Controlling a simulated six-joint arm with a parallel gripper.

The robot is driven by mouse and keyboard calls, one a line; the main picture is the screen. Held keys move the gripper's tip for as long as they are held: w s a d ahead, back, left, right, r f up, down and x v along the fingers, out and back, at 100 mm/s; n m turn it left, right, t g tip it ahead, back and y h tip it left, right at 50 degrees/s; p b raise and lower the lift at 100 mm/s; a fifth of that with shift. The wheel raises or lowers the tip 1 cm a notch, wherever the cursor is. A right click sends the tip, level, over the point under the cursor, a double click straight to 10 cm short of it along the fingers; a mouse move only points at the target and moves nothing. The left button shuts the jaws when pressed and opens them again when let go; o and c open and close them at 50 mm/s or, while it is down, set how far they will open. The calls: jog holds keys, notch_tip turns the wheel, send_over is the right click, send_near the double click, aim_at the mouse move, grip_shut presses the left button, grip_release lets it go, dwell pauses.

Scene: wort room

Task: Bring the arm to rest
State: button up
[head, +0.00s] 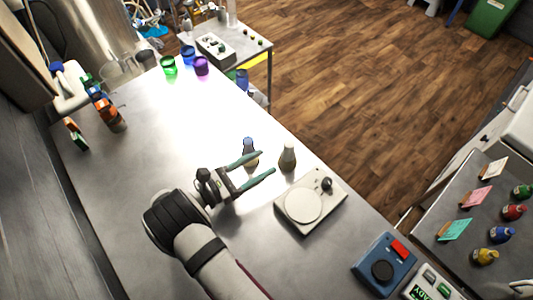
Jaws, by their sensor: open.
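My gripper (268,167) is open, with its two green-grey fingers spread over the steel bench (178,128). Nothing shows held between the fingers. A small blue-grey bottle (249,147) stands by the upper fingertip, partly hidden by it; I cannot tell whether they touch. My arm reaches in from the bottom edge.
A white device with a round plate (303,205) stands right of my gripper. A blue box with a red switch (385,265) is farther down. Green (168,66) and purple (201,66) cups stand at the far end. The bench's middle left is clear.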

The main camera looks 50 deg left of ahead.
jog(key=w+d+r+m+g+h, duration=0.3)
jog(key=d+r+m+g, duration=0.15)
jog(key=d, duration=0.25)
jog(key=w+d+r+m+g+h, duration=0.2)
jog(key=w+d+r+m+g, duration=0.15)
jog(key=d+m, duration=0.35)
jog(key=w+d+r+m+g+h, duration=0.3)
jog(key=w+d+r+m, duration=0.1)
jog(key=d, duration=0.4)
jog(key=s+d+r+m+g+y, duration=0.2)
jog(key=s+d+m+g, duration=0.25)
jog(key=d, duration=0.25)
jog(key=s+d+r+m+g+y, duration=0.1)
jog(key=s+d+r+m+g, duration=0.15)
jog(key=d+m, duration=0.4)
jog(key=s+d+m+y, duration=0.1)
jog(key=s+m+y, duration=0.7)
jog(key=s+m, duration=0.2)
jog(key=shift+d+r+m+y, duration=0.2)
jog(key=shift+d+m+y, duration=0.2)
jog(key=shift+m, duration=0.85)
